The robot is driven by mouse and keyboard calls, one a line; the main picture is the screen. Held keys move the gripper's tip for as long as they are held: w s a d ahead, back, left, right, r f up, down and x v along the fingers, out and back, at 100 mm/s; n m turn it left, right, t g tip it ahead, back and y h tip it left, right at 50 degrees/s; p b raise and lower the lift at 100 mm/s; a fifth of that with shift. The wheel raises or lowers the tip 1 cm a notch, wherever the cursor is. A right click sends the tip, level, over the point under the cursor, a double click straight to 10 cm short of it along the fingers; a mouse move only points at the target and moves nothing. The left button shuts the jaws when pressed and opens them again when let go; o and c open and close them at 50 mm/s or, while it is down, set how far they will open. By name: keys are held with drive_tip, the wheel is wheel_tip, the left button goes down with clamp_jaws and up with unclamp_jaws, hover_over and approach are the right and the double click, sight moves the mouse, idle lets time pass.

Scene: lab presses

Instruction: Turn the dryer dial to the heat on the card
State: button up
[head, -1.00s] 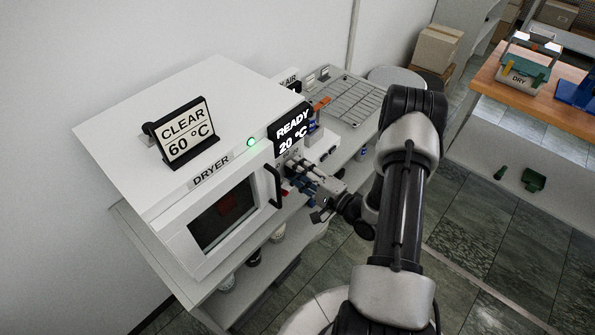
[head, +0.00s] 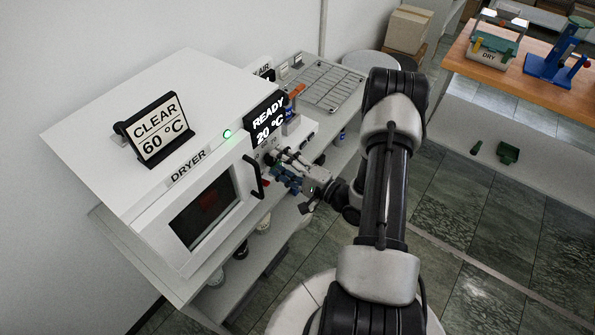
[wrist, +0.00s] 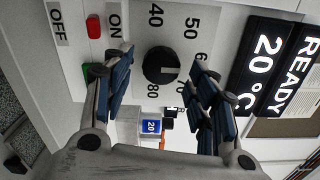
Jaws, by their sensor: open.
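The dryer (head: 120,110) is a white box with a dark door window. The card (head: 155,128) on its top reads CLEAR 60 °C. The dryer display (head: 267,120) reads READY 20 °C, and it also shows in the wrist view (wrist: 270,60). The black round dial (wrist: 161,66) sits among printed numbers including 40, 50, 70 and 80; 60 is partly hidden by a finger. My gripper (wrist: 158,82) is open, with one finger on each side of the dial in view; I cannot tell contact. In the head view my gripper (head: 280,170) covers the dial.
A red button (wrist: 94,26) lies between the OFF and ON labels. The dryer door handle (head: 252,178) is close to my gripper on its left. A wire rack (head: 325,88) stands behind.

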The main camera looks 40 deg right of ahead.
drive_tip(key=v, duration=1)
drive_tip(key=shift+s, duration=0.2)
